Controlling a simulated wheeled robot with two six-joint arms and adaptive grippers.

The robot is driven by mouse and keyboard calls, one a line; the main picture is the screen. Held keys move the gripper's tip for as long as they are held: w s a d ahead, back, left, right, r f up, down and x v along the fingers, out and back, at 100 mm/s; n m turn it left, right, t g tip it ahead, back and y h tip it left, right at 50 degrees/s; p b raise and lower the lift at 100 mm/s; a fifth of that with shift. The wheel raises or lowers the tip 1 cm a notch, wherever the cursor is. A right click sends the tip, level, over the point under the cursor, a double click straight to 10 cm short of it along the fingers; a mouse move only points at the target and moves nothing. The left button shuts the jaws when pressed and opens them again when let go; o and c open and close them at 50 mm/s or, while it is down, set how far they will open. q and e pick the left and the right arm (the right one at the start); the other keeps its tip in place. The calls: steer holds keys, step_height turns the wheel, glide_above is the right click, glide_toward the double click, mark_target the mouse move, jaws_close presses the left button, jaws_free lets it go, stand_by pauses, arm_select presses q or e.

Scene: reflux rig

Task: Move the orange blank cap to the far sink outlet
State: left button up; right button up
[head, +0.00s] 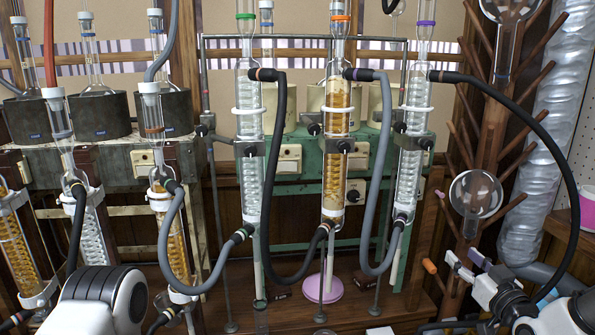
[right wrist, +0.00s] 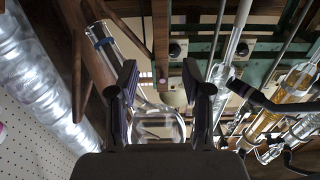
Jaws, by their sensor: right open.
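A small orange piece (head: 430,266), which looks like the orange blank cap, shows at the lower right in the head view, beside the wooden drying rack. My right gripper (head: 466,265) is just to the right of it, open. In the right wrist view the two dark fingers (right wrist: 160,82) stand apart with nothing held between them; a round glass flask (right wrist: 158,125) shows behind the gap. I cannot make out the cap in the right wrist view. I cannot pick out the far sink outlet in either view. My left gripper is out of the head view.
Glass condensers (head: 338,110) with looping hoses stand on a green frame (head: 290,190). The wooden peg rack (head: 490,120) bears a hanging flask (head: 476,193). A black hose (head: 550,140) arcs over at the right, before a silver duct (head: 545,130). A pink disc (head: 322,287) lies below.

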step_height(320, 180, down, 5)
steer(key=w+b, duration=0.1)
steer(key=b, duration=0.8)
glide_toward(434, 271)
steer(key=shift+w, duration=0.65)
steer(key=w, duration=0.2)
steer(key=w+a+b, duration=0.1)
steer(key=w, duration=0.5)
steer(key=shift+a+f, duration=0.1)
steer(key=shift+a, duration=0.1)
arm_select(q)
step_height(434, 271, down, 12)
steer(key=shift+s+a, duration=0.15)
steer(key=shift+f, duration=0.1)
arm_select(e)
jaws_close()
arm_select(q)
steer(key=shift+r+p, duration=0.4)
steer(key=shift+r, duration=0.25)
arm_select(e)
steer(key=shift+s+d, duration=0.2)
steer(key=shift+s, duration=1.3)
steer(key=shift+s+d, duration=0.25)
steer(key=shift+s, duration=1.2)
